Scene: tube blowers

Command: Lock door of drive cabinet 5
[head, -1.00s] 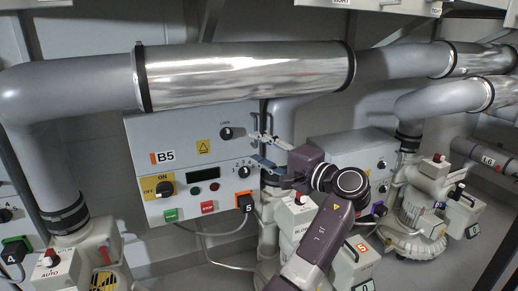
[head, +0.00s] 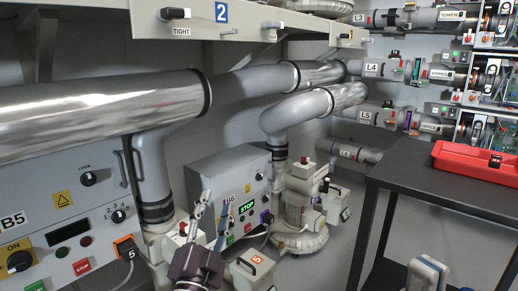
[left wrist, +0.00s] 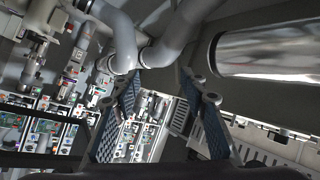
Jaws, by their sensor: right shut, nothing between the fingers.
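Drive cabinet 5, the grey box marked B5 (head: 40,195), stands at the left in the head view. Its front looks closed. A black knob (head: 88,179) under the word LOCK sits at its upper right; its exact setting is too small to tell. A grey bar handle (head: 122,168) is beside it. My left gripper (head: 211,208) is right of the cabinet, in front of cabinet B6 and apart from both. Its fingers stand apart and empty, also in the left wrist view (left wrist: 168,110). My right gripper (head: 428,270) shows at the lower right, shut and empty.
Cabinet B6 (head: 215,165) stands behind my left gripper. A large shiny pipe (head: 90,110) runs above B5. A dark table (head: 430,190) with a red toolbox (head: 472,160) is at the right. An orange plug (head: 127,248) and cable stick out low on B5.

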